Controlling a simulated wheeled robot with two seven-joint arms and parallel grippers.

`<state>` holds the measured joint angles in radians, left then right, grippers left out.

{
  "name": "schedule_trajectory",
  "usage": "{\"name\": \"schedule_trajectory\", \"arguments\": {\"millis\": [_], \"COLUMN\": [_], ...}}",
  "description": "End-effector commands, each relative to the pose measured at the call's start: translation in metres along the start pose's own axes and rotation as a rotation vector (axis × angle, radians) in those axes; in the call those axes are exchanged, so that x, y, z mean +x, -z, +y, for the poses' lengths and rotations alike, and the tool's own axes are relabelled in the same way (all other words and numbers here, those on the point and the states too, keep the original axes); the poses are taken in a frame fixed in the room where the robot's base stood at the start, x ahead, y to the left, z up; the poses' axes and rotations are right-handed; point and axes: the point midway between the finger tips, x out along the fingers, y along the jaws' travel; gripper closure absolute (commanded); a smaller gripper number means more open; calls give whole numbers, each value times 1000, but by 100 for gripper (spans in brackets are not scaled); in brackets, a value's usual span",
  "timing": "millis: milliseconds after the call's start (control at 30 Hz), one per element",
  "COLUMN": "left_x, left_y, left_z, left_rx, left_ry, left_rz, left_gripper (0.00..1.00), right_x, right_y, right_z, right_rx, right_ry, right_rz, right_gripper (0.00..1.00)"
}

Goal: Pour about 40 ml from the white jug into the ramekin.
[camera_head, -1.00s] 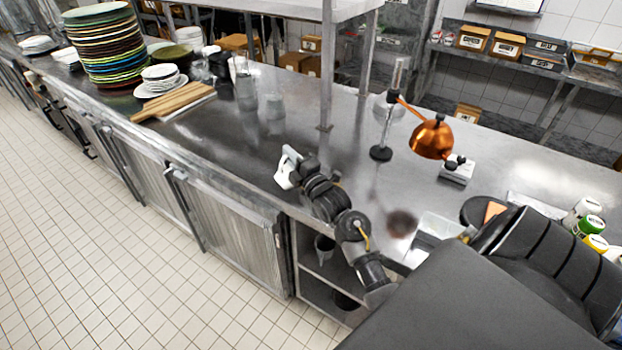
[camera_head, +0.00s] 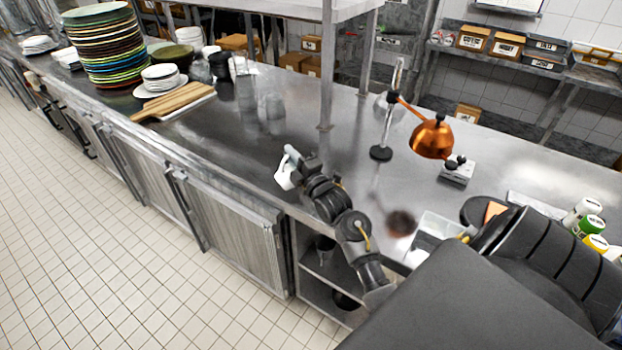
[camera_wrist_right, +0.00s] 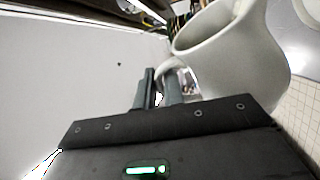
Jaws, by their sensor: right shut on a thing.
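My right gripper (camera_head: 303,167) is shut on the handle of the white jug (camera_head: 285,174), above the counter near its front edge. The jug looks tilted in the head view. In the right wrist view the jug (camera_wrist_right: 225,60) fills the upper right, with its open mouth showing and its handle (camera_wrist_right: 170,68) at the gripper fingers (camera_wrist_right: 160,88). I see no liquid or stream. I cannot make out a ramekin in either view. My left gripper is not in view.
Clear containers (camera_head: 270,106) stand back on the steel counter (camera_head: 300,105). A cutting board (camera_head: 175,101) and plate stacks (camera_head: 104,45) are at left. A shelf post (camera_head: 326,70) rises behind the jug.

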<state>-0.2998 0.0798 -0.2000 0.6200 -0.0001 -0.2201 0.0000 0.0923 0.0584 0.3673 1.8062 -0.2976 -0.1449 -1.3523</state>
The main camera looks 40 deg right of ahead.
Motion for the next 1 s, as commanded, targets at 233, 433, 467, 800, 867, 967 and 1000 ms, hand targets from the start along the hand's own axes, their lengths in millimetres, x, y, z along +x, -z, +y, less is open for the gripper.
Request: {"name": "schedule_trajectory", "arguments": {"millis": [233,433,467,800,867,967,1000], "left_x": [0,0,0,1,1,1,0], "left_y": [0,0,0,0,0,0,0], "left_z": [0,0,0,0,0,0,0], "left_rx": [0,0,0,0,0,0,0], "left_ry": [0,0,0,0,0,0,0], "left_rz": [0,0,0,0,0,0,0], "left_gripper": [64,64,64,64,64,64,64], "right_x": [0,0,0,0,0,0,0], "right_y": [-1,-2,-2,-4,-4,-4,-4], "right_z": [1,0,0,0,0,0,0], "right_rx": [13,22,23,43,47,50,45], "right_ry": [-4,-5,-5,-6,-7,-7,-7], "right_rz": [-2,-3,-3,-7,-8,-9,-7], "right_gripper": [100,100,100,100,100,100,100]}}
